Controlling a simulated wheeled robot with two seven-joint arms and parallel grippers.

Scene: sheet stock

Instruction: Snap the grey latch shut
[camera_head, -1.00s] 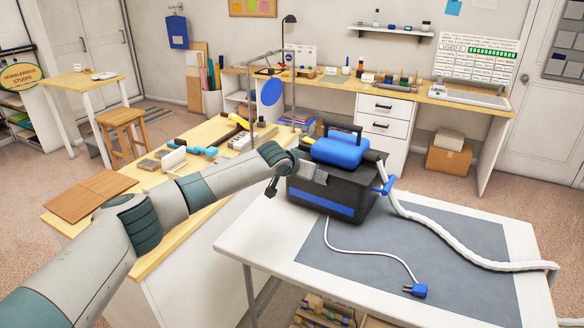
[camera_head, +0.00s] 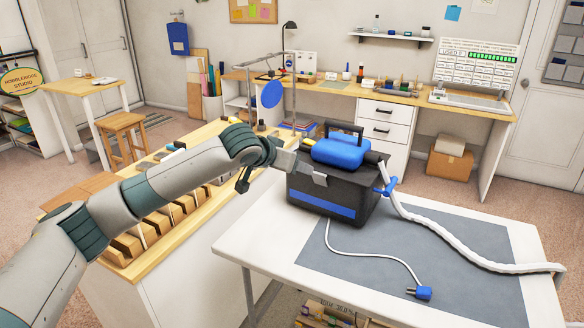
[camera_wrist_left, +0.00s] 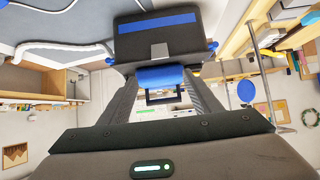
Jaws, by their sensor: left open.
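A black case (camera_head: 352,212) with a blue stripe, blue top and black handle stands upright on the white table. In the left wrist view the case (camera_wrist_left: 186,40) appears upside down. The grey latch (camera_wrist_left: 159,50) is a small square on its front between stripe and blue top; whether it is raised or flat is too small to tell. In the head view I cannot separate it from my fingers. My left gripper (camera_head: 310,173) is before the case's front. In the wrist view it (camera_wrist_left: 157,76) is open and empty, its fingers either side of the blue top.
A white hose (camera_head: 440,241) leaves the case's right side past a blue fitting (camera_head: 387,188). A white cord with a blue plug (camera_head: 422,293) lies on the grey mat (camera_head: 462,235). A wooden bench (camera_head: 140,262) with several blocks stands left, under my arm.

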